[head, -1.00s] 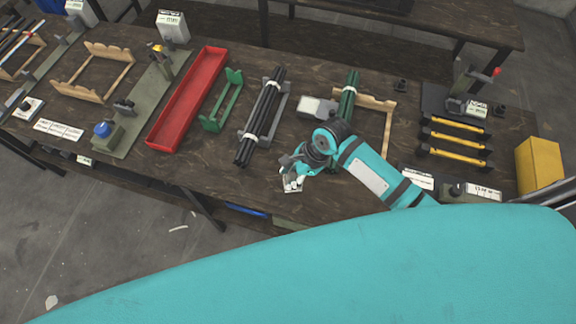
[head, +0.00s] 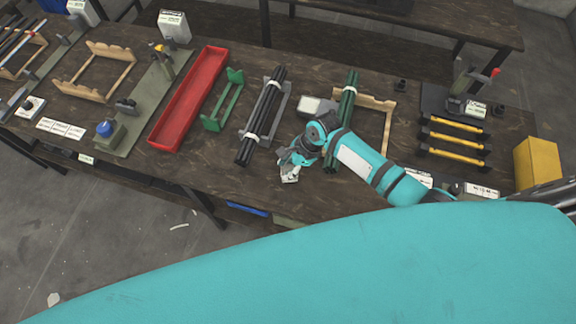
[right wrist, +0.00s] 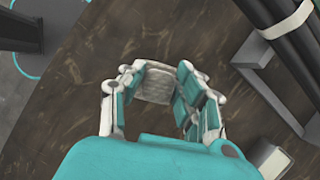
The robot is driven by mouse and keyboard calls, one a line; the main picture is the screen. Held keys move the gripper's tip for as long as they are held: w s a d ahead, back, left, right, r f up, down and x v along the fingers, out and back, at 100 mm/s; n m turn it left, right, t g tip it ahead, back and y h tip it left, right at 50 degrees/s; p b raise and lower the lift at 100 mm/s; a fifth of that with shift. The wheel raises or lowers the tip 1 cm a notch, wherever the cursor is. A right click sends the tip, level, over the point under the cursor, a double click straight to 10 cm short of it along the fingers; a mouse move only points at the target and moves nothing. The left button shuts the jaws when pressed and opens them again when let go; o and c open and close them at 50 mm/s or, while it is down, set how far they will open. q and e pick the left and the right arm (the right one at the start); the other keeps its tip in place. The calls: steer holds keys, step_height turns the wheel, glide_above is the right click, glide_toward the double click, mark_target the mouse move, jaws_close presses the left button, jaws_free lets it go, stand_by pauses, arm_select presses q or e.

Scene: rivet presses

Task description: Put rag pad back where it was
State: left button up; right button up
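The rag pad (head: 289,175) is a small pale quilted square near the front edge of the table in the head view. In the right wrist view the pad (right wrist: 155,86) lies between the fingertips of my right gripper (right wrist: 155,76), which reach both of its sides. My right gripper (head: 294,164) appears shut on the pad and holds it tilted, just over the table; the exact gap below is hard to tell. My left gripper is not in view.
Black rods on a grey rack (head: 283,112) lie left of my right gripper. Green rods (head: 347,103) on a wooden rack and a pale-topped box (head: 317,105) lie behind it. A red tray (head: 190,95) stands further left. Bare wood (head: 225,165) lies to the left.

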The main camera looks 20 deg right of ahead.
steer(key=o, duration=0.4)
steer(key=shift+o, duration=0.2)
steer(key=v, duration=1.2)
steer(key=shift+r, duration=0.1)
